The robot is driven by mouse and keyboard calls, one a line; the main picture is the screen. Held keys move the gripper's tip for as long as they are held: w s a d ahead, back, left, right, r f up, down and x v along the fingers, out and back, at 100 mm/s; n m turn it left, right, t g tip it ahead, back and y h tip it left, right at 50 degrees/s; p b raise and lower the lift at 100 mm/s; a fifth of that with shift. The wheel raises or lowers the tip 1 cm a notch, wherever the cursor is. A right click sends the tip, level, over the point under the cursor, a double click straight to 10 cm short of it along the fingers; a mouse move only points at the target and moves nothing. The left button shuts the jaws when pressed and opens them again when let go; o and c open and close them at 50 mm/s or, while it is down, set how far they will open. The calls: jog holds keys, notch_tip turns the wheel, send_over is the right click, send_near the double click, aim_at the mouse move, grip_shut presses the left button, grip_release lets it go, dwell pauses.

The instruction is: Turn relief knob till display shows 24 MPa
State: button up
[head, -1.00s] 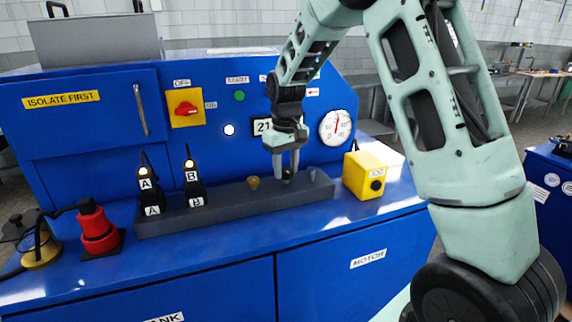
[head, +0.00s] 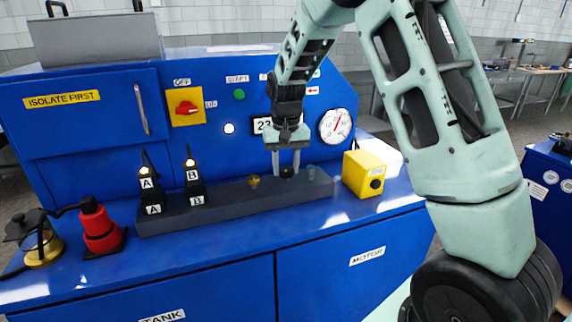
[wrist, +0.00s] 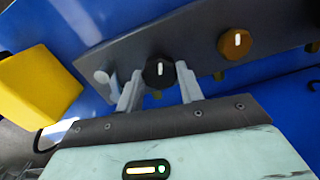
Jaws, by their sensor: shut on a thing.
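The black knob (wrist: 160,74) with a white mark stands on the grey manifold bar; I take it as the relief knob, though I see no label on it. My gripper (head: 287,171) points down at the bar and is shut on this knob, with one finger on each side in the wrist view. The knob's white mark points nearly straight up in the wrist view. The digital display (head: 262,125) on the blue panel reads 23, and my arm hides its right part. The round gauge (head: 336,125) right of it has a red needle tilted up and right.
A brass knob (head: 253,181) and a small grey post (wrist: 104,80) flank the black knob on the bar (head: 215,205). A yellow box (head: 363,174) stands close on the right. Levers A (head: 150,185) and B (head: 192,180) stand left, both with lit lamps.

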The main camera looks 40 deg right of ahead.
aim_at(286, 168)
jog(key=shift+w, duration=0.1)
jog(key=o, duration=1)
jog(key=shift+r, duration=0.15)
notch_tip(286, 168, up, 17)
jog(key=b, duration=0.2)
jog(key=shift+b, duration=0.4)
jog(key=s+a+f+n, duration=0.2)
jog(key=s+a+f, duration=0.15)
jog(key=a, duration=0.35)
jog(key=s+a+f+n+y, duration=0.1)
jog(key=s+a+f+n, duration=0.2)
jog(key=s+a, duration=0.3)
jog(key=s+a+f+n, duration=0.2)
jog(key=s+a+f, duration=0.15)
jog(key=a, duration=0.55)
jog(key=s+a+f+n, duration=0.2)
jog(key=s+f+n, duration=0.1)
jog(key=s, duration=0.6)
jog(key=s+a+f+n, duration=0.2)
jog(key=s+f, duration=0.2)
jog(key=s, duration=0.5)
jog(key=shift+s+a+f+n, duration=0.2)
jog(key=shift+a+n, duration=0.1)
jog(key=shift+n, duration=0.1)
